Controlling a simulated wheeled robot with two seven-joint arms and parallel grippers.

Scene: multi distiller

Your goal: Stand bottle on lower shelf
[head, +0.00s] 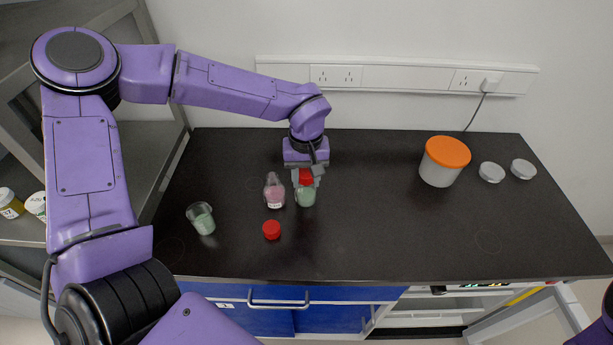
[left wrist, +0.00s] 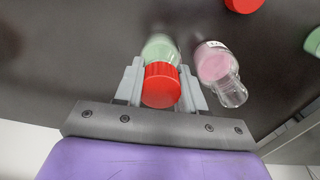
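A small bottle with green contents (head: 306,197) and a red cap (head: 306,176) is at the back middle of the black bench. My left gripper (head: 309,179) reaches down over it, one finger on each side of the cap. In the left wrist view the red cap (left wrist: 161,86) sits snugly between the fingers, which look closed on it. The green body (left wrist: 160,48) is blurred beyond it. I cannot tell if the bottle is clear of the bench. A grey shelf unit (head: 155,150) stands at the left, partly hidden by my arm. My right gripper is out of view.
A clear bottle with pink contents (head: 274,191) stands close left of the gripper. A loose red cap (head: 271,230) and a green-filled beaker (head: 202,218) are nearer. An orange-lidded tub (head: 443,162) and white lids (head: 492,172) are at right. Small containers (head: 10,204) occupy the shelf.

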